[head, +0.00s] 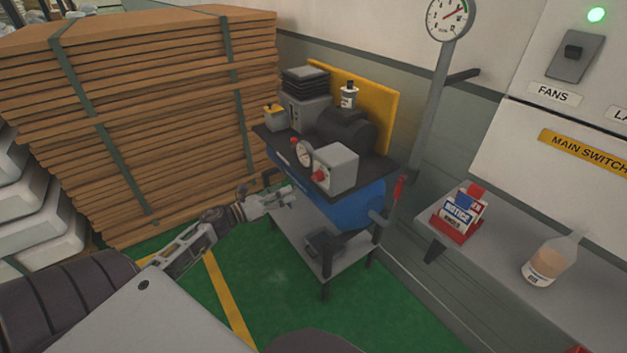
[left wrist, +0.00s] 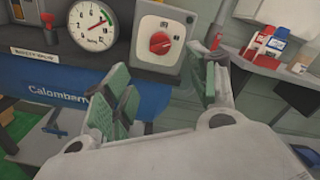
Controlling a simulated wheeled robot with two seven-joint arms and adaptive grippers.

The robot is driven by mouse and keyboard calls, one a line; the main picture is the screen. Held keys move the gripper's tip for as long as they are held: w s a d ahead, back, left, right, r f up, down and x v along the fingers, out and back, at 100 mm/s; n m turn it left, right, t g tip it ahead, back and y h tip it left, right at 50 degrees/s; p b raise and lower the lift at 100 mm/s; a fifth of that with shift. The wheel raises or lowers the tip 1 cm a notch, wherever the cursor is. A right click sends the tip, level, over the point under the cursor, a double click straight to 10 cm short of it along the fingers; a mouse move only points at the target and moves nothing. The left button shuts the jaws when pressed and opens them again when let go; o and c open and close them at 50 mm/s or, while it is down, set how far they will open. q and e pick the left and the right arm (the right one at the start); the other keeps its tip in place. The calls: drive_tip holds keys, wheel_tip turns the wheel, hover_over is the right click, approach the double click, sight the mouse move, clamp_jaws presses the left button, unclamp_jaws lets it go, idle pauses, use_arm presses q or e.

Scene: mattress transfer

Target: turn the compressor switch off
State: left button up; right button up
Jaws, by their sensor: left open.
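The compressor has a blue tank (head: 350,205) on a grey cart, with a gauge and a grey switch box (head: 340,167) on its front. A red rotary switch (head: 319,177) sits on the box's face. In the left wrist view the red switch (left wrist: 160,43) is on a pale plate, right of the round gauge (left wrist: 93,28); its small markings are too blurred to read. My left gripper (head: 286,195) is open and empty, in front of the tank and below left of the switch. In the left wrist view its green-padded fingers stand apart below the switch, not touching it.
A tall strapped stack of brown boards (head: 140,110) stands left of the compressor. A grey shelf (head: 500,245) on the right holds a red-and-white notice holder (head: 460,215) and a bottle (head: 548,262). A gauge post (head: 432,120) rises behind. Green floor in front is clear.

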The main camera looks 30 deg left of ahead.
sight(317, 177)
use_arm(q)
drive_tip(key=p+x, duration=0.1)
drive_tip(key=x, duration=1.2)
use_arm(e)
drive_tip(key=shift+w+a+r, duration=0.15)
drive_tip(key=shift+a+r, duration=0.45)
drive_tip(key=shift+a, duration=0.3)
use_arm(q)
drive_tip(key=shift+c, duration=0.4)
